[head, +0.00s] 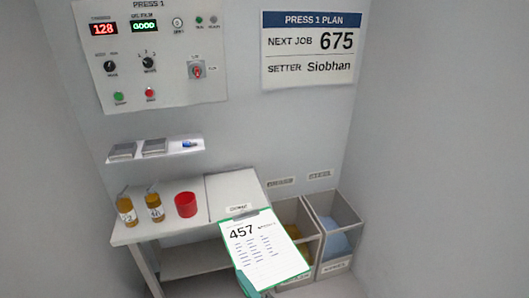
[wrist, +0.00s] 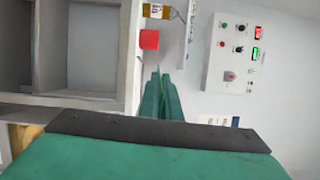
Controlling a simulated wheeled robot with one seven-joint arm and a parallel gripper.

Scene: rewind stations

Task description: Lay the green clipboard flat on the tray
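The green clipboard (head: 268,252) is in front of the table's right end in the head view, tilted, with its paper marked 457 facing the camera. My gripper (head: 246,285) is at its lower left edge, mostly hidden behind it. In the wrist view my gripper's teal fingers (wrist: 161,88) are close together, with a thin green edge between them that looks like the clipboard seen edge-on. The tray appears to be the pale flat panel (head: 232,188) with a small label at the table's right end. The clipboard's top overlaps its front edge in the picture; I cannot tell whether they touch.
Two amber bottles (head: 126,208) and a red cup (head: 186,205) stand on the table left of the tray. A small wall shelf (head: 156,149) is above. Two open bins (head: 335,222) with contents stand at the right. A control panel (head: 150,50) is on the wall.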

